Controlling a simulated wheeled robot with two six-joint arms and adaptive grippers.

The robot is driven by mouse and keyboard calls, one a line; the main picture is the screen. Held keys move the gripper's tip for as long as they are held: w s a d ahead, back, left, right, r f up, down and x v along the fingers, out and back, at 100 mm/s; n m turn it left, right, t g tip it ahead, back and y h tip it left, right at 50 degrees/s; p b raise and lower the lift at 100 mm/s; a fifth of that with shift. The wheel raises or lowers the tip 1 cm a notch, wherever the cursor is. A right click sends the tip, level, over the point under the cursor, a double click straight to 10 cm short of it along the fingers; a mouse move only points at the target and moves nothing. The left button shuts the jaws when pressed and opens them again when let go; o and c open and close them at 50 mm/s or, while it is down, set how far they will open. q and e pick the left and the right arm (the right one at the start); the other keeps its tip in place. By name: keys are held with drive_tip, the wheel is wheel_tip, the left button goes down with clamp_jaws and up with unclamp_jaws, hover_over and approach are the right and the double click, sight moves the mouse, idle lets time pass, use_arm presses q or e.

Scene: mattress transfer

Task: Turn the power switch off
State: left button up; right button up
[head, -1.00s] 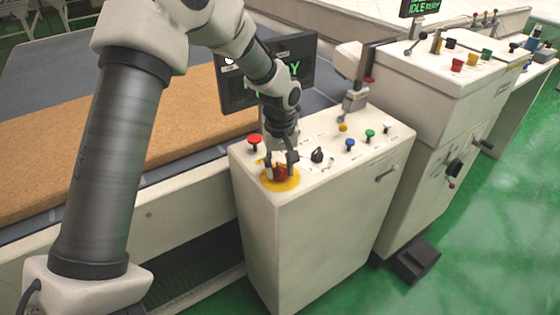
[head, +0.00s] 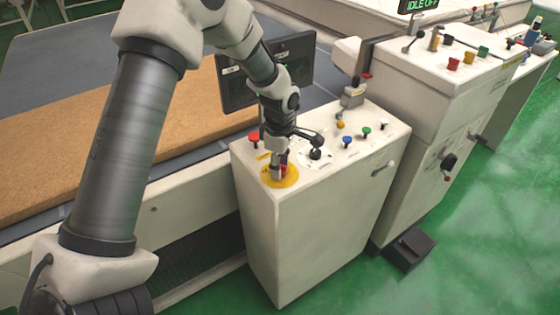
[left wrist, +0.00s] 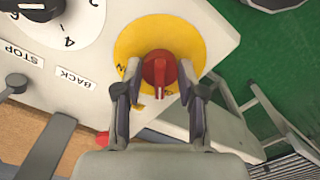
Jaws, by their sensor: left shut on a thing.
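The power switch (head: 284,171) is a red rotary knob on a round yellow plate (head: 292,181), at the front left corner of the white control cabinet's top. In the left wrist view, the red knob (left wrist: 160,70) sits between my two fingers, and its white mark points toward the bottom of the picture. The yellow plate (left wrist: 160,30) also shows there. My left gripper (head: 280,166), also seen in the left wrist view (left wrist: 158,78), is shut on the knob from above and partly hides it in the head view. My right gripper is not in view.
The monitor (head: 290,66) behind the cabinet is dark. A red mushroom button (head: 254,137), a black knob (head: 316,154) and several coloured buttons share the cabinet top (head: 345,120). A brown mattress (head: 60,150) lies on the left. A small display (head: 420,5) appears to read IDLE OFF.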

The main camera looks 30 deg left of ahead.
use_arm(q)
drive_tip(key=shift+s+f+n+p, duration=0.1)
drive_tip(key=shift+n+p, duration=0.2)
drive_tip(key=shift+n, duration=0.8)
drive_tip(key=o, duration=1.1)
drive_tip(key=shift+o, duration=0.2)
drive_tip(key=shift+a, duration=0.1)
drive_tip(key=shift+r, duration=0.45)
wheel_tip(320, 180, up, 11)
